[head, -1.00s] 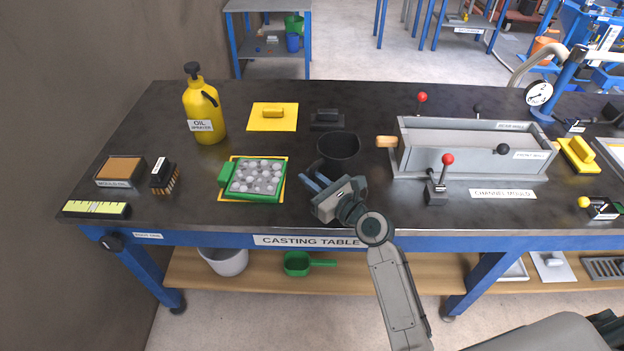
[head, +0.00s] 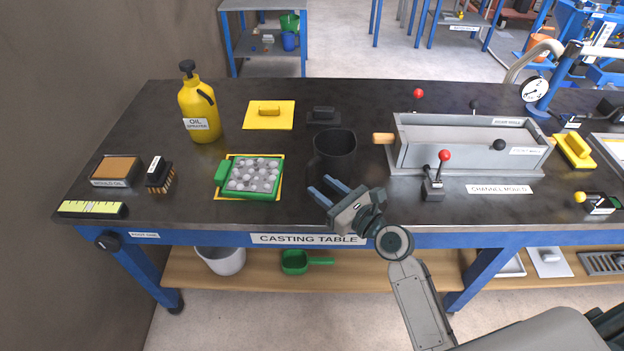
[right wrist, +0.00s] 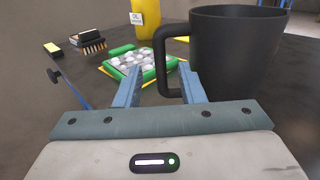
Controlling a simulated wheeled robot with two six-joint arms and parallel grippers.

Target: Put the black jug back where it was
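The black jug (head: 334,150) stands upright on the dark casting table, between the green tray and the channel mould. In the right wrist view the jug (right wrist: 236,55) is close, with its handle (right wrist: 172,62) on its left side, near the right fingertip. My right gripper (head: 328,190) is in front of the jug, near the table's front edge. In the right wrist view my right gripper (right wrist: 163,84) has its blue fingers apart with nothing gripped between them. My left gripper is not in view.
The green tray (head: 221,173) of pale balls is left of the jug. A black float (head: 323,116) and yellow float (head: 268,116) lie behind. A yellow oil bottle (head: 199,112) is back left.

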